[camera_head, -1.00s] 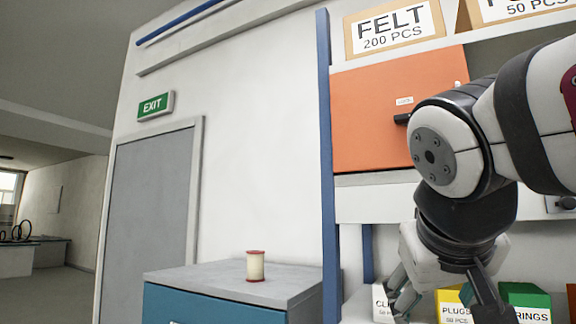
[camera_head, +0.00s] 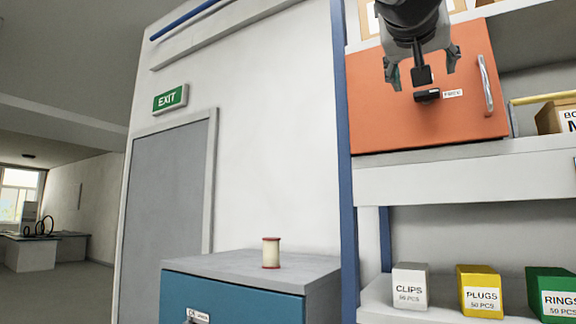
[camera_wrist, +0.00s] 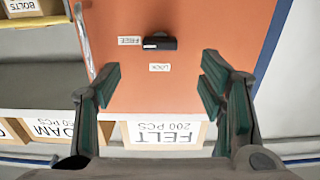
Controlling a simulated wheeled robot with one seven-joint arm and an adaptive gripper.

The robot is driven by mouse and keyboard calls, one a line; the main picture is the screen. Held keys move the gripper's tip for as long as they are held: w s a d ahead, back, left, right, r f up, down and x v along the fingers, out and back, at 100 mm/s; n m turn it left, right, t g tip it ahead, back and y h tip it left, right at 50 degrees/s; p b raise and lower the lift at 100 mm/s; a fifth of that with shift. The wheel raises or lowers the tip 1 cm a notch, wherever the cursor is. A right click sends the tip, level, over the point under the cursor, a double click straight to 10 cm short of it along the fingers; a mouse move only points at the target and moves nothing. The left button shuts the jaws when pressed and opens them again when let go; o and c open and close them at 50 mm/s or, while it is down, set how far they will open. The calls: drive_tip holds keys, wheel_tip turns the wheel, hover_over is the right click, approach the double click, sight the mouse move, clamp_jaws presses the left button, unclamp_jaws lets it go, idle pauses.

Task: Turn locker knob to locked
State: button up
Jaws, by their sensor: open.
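The orange locker door (camera_head: 400,125) stands on the shelf unit, and it also fills the middle of the wrist view (camera_wrist: 215,30). Its small black knob (camera_head: 427,95) lies with its bar horizontal, in line with the FREE label (camera_head: 453,93). In the wrist view, turned upside down, the knob (camera_wrist: 160,43) has FREE (camera_wrist: 130,41) at its left and LOCK (camera_wrist: 160,67) below it. In the head view LOCK is hidden. My gripper (camera_head: 422,68) is open and empty, just above the knob in the head view. Its fingers (camera_wrist: 160,78) are apart from the knob.
A silver handle (camera_head: 486,85) is on the door's right side. A FELT box (camera_wrist: 165,134) sits above the locker. CLIPS (camera_head: 410,287), PLUGS (camera_head: 480,290) and RINGS (camera_head: 552,293) boxes stand on the lower shelf. A spool (camera_head: 271,252) stands on the blue cabinet.

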sight(426, 92)
drive_tip(key=p+x, duration=0.1)
drive_tip(key=x, duration=0.8)
drive_tip(key=shift+w+d, duration=0.15)
drive_tip(key=shift+w, duration=0.1)
drive_tip(key=c, duration=1.2)
